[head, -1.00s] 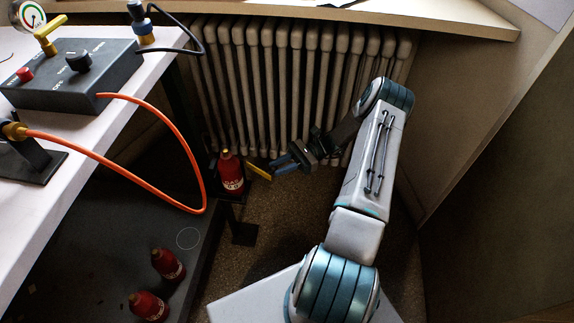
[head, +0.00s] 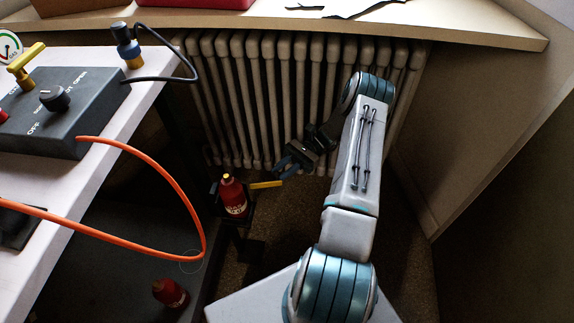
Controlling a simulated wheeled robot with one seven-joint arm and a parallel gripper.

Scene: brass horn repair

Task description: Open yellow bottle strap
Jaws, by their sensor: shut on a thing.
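A red bottle (head: 234,198) with a yellow cap stands upright in a dark holder beside the bench, in the head view. A yellow strap (head: 266,185) sticks out to the right from near the bottle's upper part, roughly level. The strap's joint at the holder is hard to make out.
A radiator (head: 268,95) stands close behind my gripper. An orange hose (head: 170,180) loops off the white bench (head: 145,100) to the left of the bottle. Another red bottle (head: 170,292) is on the dark lower shelf. A windowsill (head: 400,22) runs above.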

